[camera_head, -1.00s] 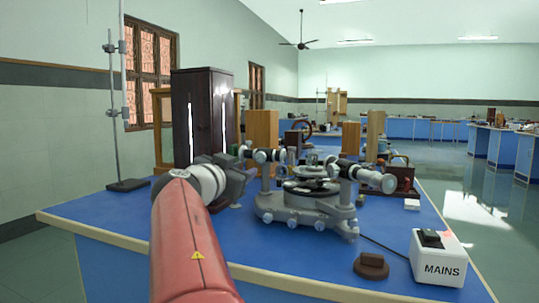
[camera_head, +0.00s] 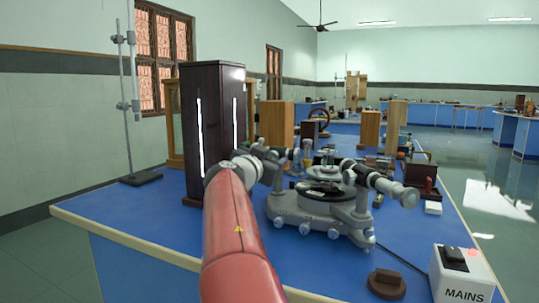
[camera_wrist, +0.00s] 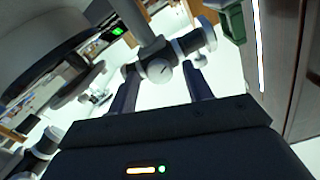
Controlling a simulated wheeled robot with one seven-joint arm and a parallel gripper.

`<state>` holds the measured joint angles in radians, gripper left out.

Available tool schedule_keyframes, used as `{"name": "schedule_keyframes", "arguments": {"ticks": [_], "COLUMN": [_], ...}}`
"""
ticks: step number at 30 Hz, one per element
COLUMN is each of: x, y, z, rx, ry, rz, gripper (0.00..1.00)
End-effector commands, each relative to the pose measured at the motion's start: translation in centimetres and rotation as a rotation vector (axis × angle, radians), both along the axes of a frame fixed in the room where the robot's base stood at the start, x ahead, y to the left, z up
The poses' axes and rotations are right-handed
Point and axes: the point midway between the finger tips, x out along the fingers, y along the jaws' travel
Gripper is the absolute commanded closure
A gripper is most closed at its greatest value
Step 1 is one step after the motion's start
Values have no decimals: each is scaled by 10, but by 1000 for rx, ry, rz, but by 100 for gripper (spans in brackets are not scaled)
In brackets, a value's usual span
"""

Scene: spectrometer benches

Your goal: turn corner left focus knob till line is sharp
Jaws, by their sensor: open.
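The spectrometer (camera_head: 318,212) stands on the blue bench top, with a dark round table and a grey base. Its right-hand tube (camera_head: 385,185) points toward the front right. My gripper (camera_wrist: 161,78) is at the spectrometer's left side and mostly hidden behind my arm in the head view. In the wrist view its two dark fingers are apart. A pale round focus knob (camera_wrist: 160,70) on a grey tube (camera_wrist: 185,46) shows between and just beyond the fingertips. I cannot tell whether a finger touches it. No spectral line can be made out.
A tall dark cabinet (camera_head: 212,125) with bright slits stands close behind my arm. A white MAINS box (camera_head: 462,275) and a small brown block (camera_head: 387,284) sit at the front right. A retort stand (camera_head: 140,178) is at the left. Wooden blocks (camera_head: 276,122) stand behind.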

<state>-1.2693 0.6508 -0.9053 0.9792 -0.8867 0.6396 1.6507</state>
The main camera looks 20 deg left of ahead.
Motion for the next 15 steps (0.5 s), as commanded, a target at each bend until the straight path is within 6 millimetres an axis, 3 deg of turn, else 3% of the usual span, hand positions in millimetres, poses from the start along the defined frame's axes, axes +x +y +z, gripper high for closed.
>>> {"name": "schedule_keyframes", "arguments": {"ticks": [6, 15], "x": [0, 0], "y": [0, 0], "z": [-1, -1], "rx": [0, 0], "ry": [0, 0], "rz": [0, 0], "gripper": [53, 92]}}
